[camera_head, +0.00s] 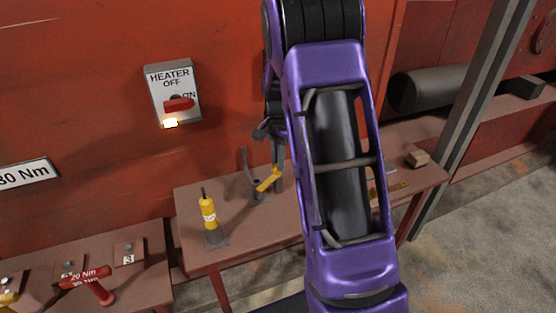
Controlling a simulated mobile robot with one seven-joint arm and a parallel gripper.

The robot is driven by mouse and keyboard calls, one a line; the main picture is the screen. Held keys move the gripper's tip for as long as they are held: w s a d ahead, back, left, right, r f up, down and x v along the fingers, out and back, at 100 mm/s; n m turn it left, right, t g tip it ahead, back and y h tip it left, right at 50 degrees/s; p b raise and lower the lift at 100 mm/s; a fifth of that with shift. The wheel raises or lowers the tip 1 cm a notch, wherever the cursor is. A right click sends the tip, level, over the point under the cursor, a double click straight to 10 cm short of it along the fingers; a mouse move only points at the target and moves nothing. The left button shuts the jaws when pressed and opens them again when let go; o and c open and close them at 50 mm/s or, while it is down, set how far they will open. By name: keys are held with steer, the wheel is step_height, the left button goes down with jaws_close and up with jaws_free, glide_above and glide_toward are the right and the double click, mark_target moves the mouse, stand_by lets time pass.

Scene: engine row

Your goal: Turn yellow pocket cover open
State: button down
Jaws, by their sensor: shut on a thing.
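The yellow pocket cover (267,183) is a small flat yellow piece at a dark grey holder (258,197) on the brown table (230,246). It sits tilted, its right end higher. My gripper (277,170) points down from behind my purple arm and is shut on the cover's upper right end. The fingertips are small here and partly merge with the dark holder behind. My arm hides part of the table to the right.
A heater switch box (173,92) with a red handle is on the red wall. A lower bench (149,268) at left carries a red 20 Nm tool (91,284). A small block (418,158) lies at the table's right.

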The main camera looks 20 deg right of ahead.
steer(key=n, duration=0.6)
steer(key=shift+n, duration=0.3)
steer(key=n+p, duration=0.1)
steer(key=n, duration=0.4)
steer(key=shift+n, duration=0.4)
steer(key=c, duration=0.9)
jaws_free()
steer(key=shift+c, duration=0.2)
steer(key=shift+r, duration=0.1)
step_height(320, 180, up, 17)
steer(key=p, duration=0.1)
steer(key=shift+r, duration=0.15)
